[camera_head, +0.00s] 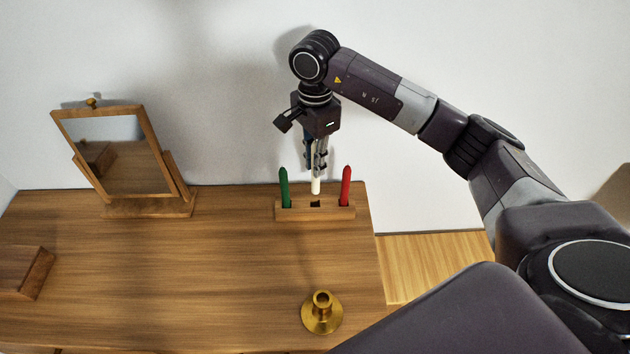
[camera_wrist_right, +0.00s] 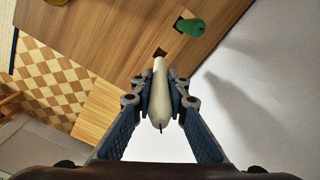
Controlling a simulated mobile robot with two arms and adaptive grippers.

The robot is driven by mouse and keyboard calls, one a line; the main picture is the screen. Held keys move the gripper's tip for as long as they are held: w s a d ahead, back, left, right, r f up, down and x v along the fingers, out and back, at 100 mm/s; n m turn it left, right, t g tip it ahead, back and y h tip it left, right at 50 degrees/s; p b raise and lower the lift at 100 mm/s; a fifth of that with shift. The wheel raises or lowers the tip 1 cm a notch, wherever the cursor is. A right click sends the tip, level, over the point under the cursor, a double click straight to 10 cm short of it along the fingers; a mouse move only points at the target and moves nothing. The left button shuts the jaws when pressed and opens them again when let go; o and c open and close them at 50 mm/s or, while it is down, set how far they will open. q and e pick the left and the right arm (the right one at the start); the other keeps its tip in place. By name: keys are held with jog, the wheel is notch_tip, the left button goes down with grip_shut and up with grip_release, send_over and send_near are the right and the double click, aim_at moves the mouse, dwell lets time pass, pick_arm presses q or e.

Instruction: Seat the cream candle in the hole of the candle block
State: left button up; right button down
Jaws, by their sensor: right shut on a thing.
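The cream candle (camera_head: 316,186) is upright in my right gripper (camera_head: 316,168), which is shut on it. The candle's lower end shows just above the hole in the middle of the wooden candle block (camera_head: 300,213) and looks apart from it. In the right wrist view, the cream candle (camera_wrist_right: 159,100) lies between the fingers of the gripper (camera_wrist_right: 159,84), its far end close to the dark square hole (camera_wrist_right: 160,53). A green candle (camera_head: 285,188) stands at the block's left and a red candle (camera_head: 346,187) at its right. My left gripper is out of view.
The block stands near the back right corner of the wooden dresser top (camera_head: 200,270), close to the wall. A brass candlestick (camera_head: 322,313) stands at the front. A tilting mirror (camera_head: 120,155) stands back left, and a wooden box (camera_head: 22,270) lies at the left edge.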

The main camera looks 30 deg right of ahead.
aim_at(315, 185)
notch_tip(315, 185, down, 3)
jog(key=shift+f, duration=0.15)
notch_tip(315, 185, down, 4)
jog(key=shift+f+p, duration=0.2)
jog(key=shift+p, duration=0.6)
jog(key=shift+f, duration=0.1)
jog(key=c, duration=1.9)
grip_release()
